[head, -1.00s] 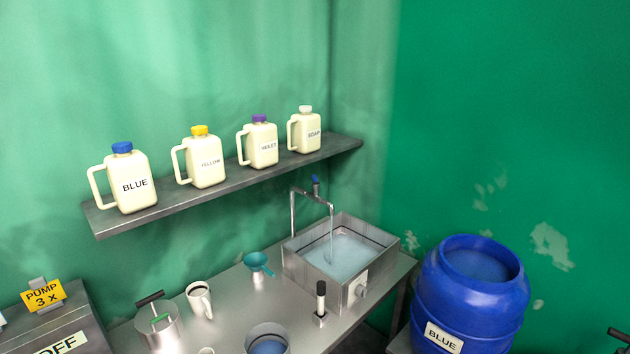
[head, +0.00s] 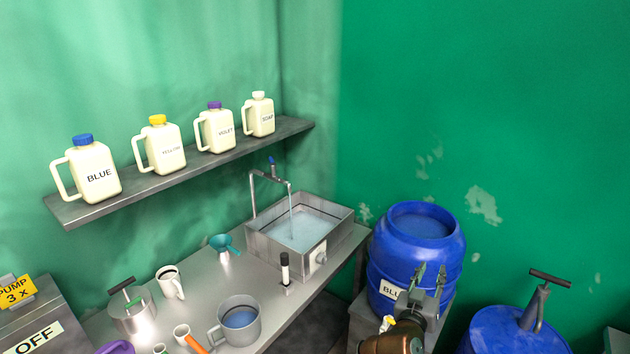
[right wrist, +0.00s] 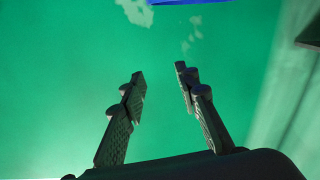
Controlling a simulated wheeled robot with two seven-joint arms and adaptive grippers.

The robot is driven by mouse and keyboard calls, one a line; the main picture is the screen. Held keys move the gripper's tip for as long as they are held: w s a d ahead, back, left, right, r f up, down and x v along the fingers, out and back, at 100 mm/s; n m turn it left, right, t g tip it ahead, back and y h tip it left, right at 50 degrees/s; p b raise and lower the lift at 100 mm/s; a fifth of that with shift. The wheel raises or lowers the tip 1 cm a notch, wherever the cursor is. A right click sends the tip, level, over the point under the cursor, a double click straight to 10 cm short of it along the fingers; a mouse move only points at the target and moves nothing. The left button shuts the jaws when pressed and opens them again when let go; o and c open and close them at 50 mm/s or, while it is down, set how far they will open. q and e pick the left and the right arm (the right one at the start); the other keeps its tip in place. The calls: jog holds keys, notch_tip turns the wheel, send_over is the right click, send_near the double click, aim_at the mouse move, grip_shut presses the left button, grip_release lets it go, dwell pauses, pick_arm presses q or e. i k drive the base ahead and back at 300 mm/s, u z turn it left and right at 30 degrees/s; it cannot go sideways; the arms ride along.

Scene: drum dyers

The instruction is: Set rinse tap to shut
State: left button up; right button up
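The rinse tap (head: 268,180) is a thin metal spout with a small blue handle (head: 272,160) on top, at the back of the steel sink (head: 340,235). A stream of water runs from the spout into the sink, which holds water. My right gripper (head: 431,270) is in front of the blue drum, well right of the tap and apart from it. In the right wrist view its two fingers (right wrist: 160,85) stand apart with nothing between them. My left gripper is not in view.
A shelf (head: 85,210) with several labelled jugs hangs left of the tap. The steel counter (head: 295,305) carries mugs, a teal funnel (head: 222,243) and a large metal pot (head: 239,318). The blue drum (head: 375,270) stands right of the sink, with another drum (head: 500,335) further right.

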aim_at(273, 167)
jog(key=z, duration=0.35)
jog(key=k, duration=0.85)
jog(key=z, duration=0.7)
jog(key=i, duration=1.55)
jog(key=u, duration=0.55)
jog(key=i, duration=0.8)
jog(key=u, duration=1.4)
jog(key=i, duration=0.55)
jog(key=u, duration=0.65)
jog(key=i, duration=0.55)
